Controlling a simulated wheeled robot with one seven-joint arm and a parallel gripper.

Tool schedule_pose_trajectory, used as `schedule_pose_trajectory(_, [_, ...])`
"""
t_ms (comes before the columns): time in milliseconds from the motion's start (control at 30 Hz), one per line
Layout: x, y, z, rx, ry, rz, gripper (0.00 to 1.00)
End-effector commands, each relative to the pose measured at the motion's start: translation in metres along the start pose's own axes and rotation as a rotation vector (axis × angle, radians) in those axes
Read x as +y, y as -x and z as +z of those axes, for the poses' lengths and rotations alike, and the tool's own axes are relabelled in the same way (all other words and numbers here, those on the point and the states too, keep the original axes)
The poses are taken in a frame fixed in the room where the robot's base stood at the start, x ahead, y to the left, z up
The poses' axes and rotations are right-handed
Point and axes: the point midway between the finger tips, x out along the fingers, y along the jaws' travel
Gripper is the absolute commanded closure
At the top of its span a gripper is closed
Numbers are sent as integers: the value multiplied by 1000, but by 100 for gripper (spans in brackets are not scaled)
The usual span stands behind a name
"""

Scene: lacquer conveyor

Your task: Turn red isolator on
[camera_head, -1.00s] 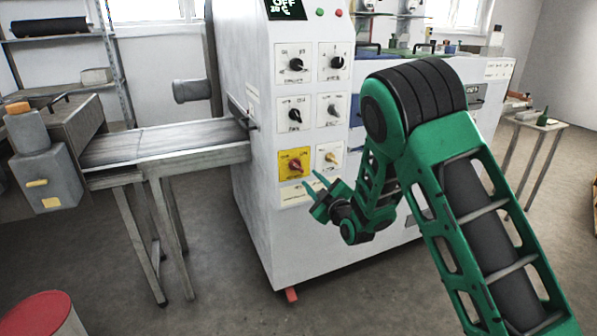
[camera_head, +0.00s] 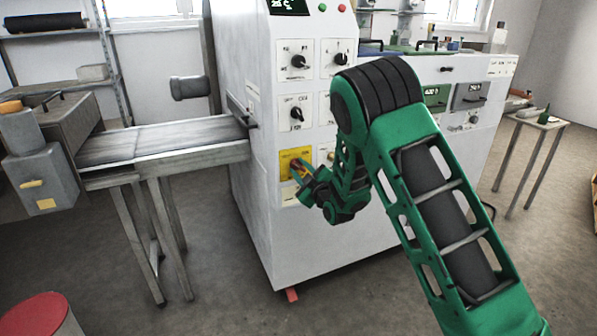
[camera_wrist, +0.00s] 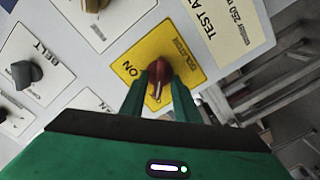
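The red isolator knob (camera_wrist: 160,76) sits on a yellow plate (camera_wrist: 181,47) marked ON and ISOLATOR, on the front of a white machine (camera_head: 262,215). Its white pointer mark faces down toward my gripper in the wrist view, not at the ON label at upper left. My gripper (camera_wrist: 159,88) is open, with one green finger on each side of the knob. I cannot tell whether either finger touches it. In the head view my gripper (camera_head: 299,171) is at the yellow plate (camera_head: 286,157) and largely hides the knob.
Several black and grey knobs on white plates surround the isolator, including one marked BELT (camera_wrist: 26,73). A conveyor (camera_head: 180,140) joins the machine at left. A red-topped drum (camera_head: 35,316) stands at lower left. The floor before the machine is clear.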

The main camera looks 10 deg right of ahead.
Motion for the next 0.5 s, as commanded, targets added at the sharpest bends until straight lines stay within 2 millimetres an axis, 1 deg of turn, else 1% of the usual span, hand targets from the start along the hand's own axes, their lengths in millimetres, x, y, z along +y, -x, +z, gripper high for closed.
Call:
schedule_pose_trajectory(33, [0,0,1,-1,0,0,83])
schedule_pose_trajectory(67, [1,0,1,-1,0,1,90])
schedule_pose_trajectory(100, [1,0,1,-1,0,1,100])
schedule_pose_trajectory(500, [1,1,1,-2,-33,0,100])
